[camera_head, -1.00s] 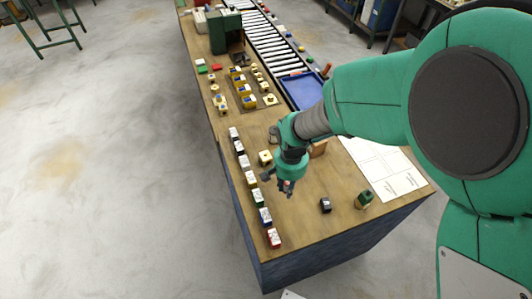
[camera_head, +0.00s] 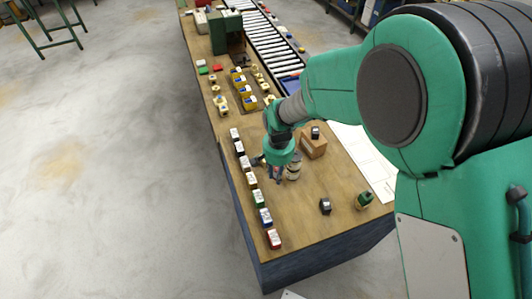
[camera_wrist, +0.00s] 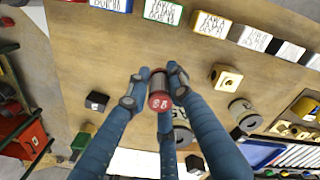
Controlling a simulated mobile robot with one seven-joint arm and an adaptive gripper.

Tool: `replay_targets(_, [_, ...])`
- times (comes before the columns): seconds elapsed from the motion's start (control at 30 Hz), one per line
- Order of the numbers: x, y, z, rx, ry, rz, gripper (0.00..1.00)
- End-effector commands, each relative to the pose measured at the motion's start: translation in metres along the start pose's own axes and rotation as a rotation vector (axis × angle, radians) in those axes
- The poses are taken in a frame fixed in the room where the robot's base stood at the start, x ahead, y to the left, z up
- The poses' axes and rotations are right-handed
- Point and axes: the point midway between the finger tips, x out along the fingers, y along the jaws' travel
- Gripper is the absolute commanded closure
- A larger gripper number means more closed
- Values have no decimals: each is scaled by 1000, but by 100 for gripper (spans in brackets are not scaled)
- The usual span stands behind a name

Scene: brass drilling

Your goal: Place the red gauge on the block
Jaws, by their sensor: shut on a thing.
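The red gauge (camera_wrist: 159,98) is a small cylinder with a red, marked end and a grey metal body. My gripper (camera_wrist: 158,90) is shut on it, its fingers around the gauge. In the head view my gripper (camera_head: 276,172) hangs over the bench beside the row of labelled boxes, with a bit of red at its tip. Its height over the bench is hard to judge. A yellow brass block (camera_wrist: 225,77) with a round hole lies right of the gauge in the wrist view, apart from it. In the head view my gripper and arm hide this block.
Labelled coloured boxes (camera_head: 259,197) line the bench's left edge. A grey-topped cylinder (camera_head: 293,170) stands close right of my gripper, and a brown box (camera_head: 312,149) is beyond. A black box (camera_head: 325,206) and a green object (camera_head: 363,200) stand nearer the front. Bare bench lies between.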

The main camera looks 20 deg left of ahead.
Motion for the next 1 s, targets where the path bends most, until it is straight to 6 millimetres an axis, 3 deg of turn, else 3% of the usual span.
replay_targets(0.8, [13, -61, -111, 0, 0, 0, 100])
replay_targets(1.0, [14, -71, -128, 0, 0, 0, 100])
